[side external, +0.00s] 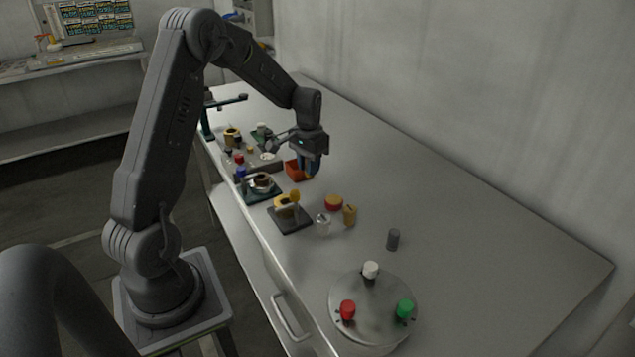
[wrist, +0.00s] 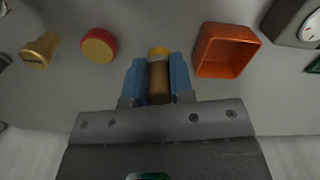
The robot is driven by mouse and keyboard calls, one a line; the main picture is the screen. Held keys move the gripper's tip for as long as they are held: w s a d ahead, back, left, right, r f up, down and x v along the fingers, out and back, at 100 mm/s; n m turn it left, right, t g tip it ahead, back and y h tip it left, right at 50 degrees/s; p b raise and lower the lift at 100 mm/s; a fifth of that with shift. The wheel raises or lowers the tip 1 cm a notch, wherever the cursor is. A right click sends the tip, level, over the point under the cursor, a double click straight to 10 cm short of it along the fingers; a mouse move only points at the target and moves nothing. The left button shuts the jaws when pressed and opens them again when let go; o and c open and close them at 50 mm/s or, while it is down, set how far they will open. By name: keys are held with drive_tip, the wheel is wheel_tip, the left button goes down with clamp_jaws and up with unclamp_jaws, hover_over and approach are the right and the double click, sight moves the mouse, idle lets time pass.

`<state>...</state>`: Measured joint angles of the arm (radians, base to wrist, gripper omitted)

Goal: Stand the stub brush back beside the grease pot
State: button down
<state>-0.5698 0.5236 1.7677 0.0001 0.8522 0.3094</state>
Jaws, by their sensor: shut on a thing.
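My gripper (wrist: 160,78) has its blue fingers closed on a short brown cylinder with a yellow-orange end, which looks like the stub brush (wrist: 158,84). In the side external view my gripper (side external: 309,171) points down beside the orange-red open bin, and the held piece is not clear there. A round red pot with a tan top, probably the grease pot (wrist: 98,46), lies left of my gripper in the wrist view, apart from it. It also shows in the side external view (side external: 334,203), nearer the camera than my gripper.
The orange-red bin (wrist: 226,52) is close to the right of my fingers in the wrist view. A yellow-brown container (side external: 350,216), a clear jar (side external: 323,225) and a dark tray (side external: 290,219) stand nearby. The bench's right side is clear.

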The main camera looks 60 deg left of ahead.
sight(318, 193)
drive_tip(key=shift+w+d+f, duration=0.65)
drive_tip(key=shift+w+f, duration=0.1)
drive_tip(key=shift+w, duration=0.2)
drive_tip(key=shift+f, duration=1.9)
drive_tip(key=shift+f, duration=0.1)
drive_tip(key=c, duration=1)
unclamp_jaws()
